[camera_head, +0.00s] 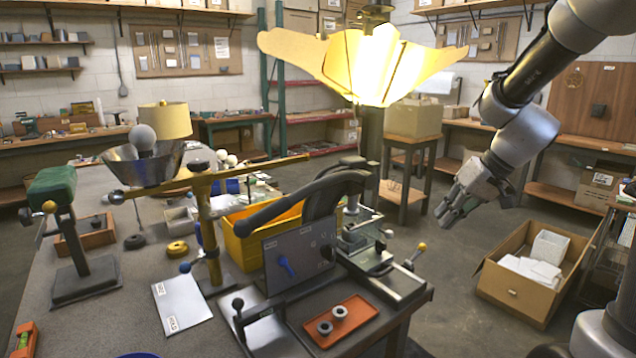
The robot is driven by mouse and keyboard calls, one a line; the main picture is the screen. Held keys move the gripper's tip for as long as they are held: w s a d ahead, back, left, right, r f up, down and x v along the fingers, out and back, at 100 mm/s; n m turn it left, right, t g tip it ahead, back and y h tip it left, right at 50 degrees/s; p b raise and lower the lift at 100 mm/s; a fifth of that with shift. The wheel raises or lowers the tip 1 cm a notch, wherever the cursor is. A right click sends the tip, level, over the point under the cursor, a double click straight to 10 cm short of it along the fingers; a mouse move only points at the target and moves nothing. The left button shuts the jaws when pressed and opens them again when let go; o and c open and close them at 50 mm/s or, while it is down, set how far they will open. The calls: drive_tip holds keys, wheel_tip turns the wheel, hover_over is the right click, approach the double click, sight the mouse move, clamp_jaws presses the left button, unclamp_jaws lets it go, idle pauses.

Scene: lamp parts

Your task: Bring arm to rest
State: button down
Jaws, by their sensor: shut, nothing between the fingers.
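My gripper (455,210) hangs at the end of my arm on the right, in the air beyond the table's right edge. Its grey fingers point down and to the left. The fingers are shut with nothing between them, and the gripper touches no object. My arm comes down from the upper right corner to the gripper.
A cluttered grey worktable (95,325) fills the left and middle, with a brass lamp stand (208,235) and a black-handled press (325,195). A lit yellow lampshade (345,62) hangs above. A cardboard box (520,292) stands on the floor below right. Floor between is clear.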

drive_tip(key=s+d+r+h, duration=0.2)
drive_tip(key=s+d+r, duration=0.1)
drive_tip(key=s, duration=0.8)
drive_tip(key=s+d+r+m+t+h, duration=0.1)
drive_tip(key=s+d+r+h, duration=0.2)
drive_tip(key=s, duration=0.8)
drive_tip(key=shift+d, duration=0.2)
idle(0.4)
